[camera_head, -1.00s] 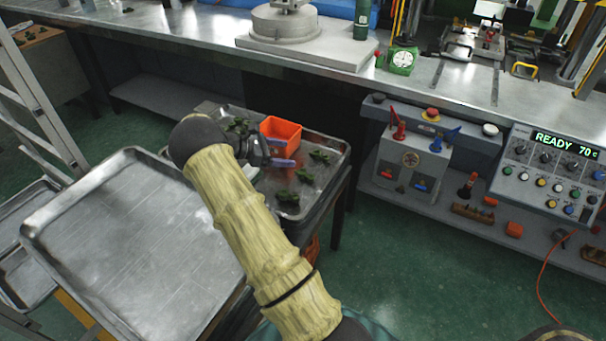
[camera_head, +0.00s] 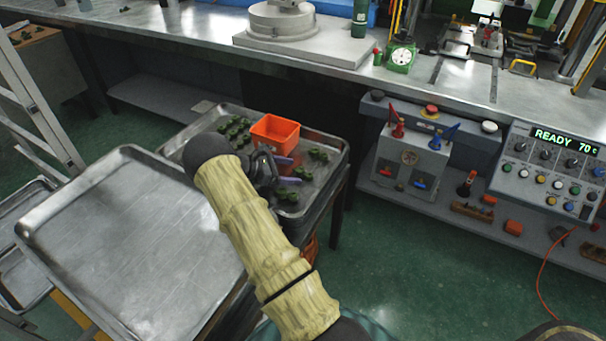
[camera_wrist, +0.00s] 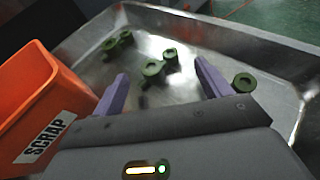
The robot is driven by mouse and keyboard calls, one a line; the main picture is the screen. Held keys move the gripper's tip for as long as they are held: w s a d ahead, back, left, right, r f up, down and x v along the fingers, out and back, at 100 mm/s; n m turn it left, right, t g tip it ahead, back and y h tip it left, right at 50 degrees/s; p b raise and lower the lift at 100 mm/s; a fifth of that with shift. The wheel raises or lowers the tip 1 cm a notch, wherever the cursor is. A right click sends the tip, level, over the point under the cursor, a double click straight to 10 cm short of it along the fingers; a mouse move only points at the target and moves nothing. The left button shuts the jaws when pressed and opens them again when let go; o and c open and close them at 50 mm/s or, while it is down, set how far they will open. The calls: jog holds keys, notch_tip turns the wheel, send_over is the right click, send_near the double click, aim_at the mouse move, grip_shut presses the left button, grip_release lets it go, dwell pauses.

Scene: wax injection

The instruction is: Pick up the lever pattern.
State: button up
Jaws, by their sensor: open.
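Several small dark green lever patterns with ringed ends lie in a metal tray (camera_head: 333,147). One lever pattern (camera_wrist: 152,68) lies beyond and between my fingertips in the wrist view. Another pattern (camera_wrist: 110,44) lies farther left, and one (camera_wrist: 244,82) lies just right of the right finger. In the head view, patterns (camera_head: 318,156) lie right of my gripper and one (camera_head: 287,194) lies nearer. My gripper (camera_wrist: 162,78) has two purple fingers, spread apart with nothing between them. In the head view my gripper (camera_head: 287,170) is over the tray, partly hidden by my arm.
An orange bin (camera_head: 275,132) labelled SCRAP stands in the tray, close left of my gripper in the wrist view (camera_wrist: 40,100). More green pieces (camera_head: 235,128) lie left of the bin. An empty metal tray (camera_head: 130,240) is at left. The tray's raised wall (camera_wrist: 250,40) bounds the far side.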

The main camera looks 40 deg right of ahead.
aim_at(300, 171)
jog(key=x, duration=0.5)
jog(key=shift+c, duration=0.5)
jog(key=c, duration=1)
jog(key=shift+o, duration=0.2)
jog(key=shift+w+a, duration=0.1)
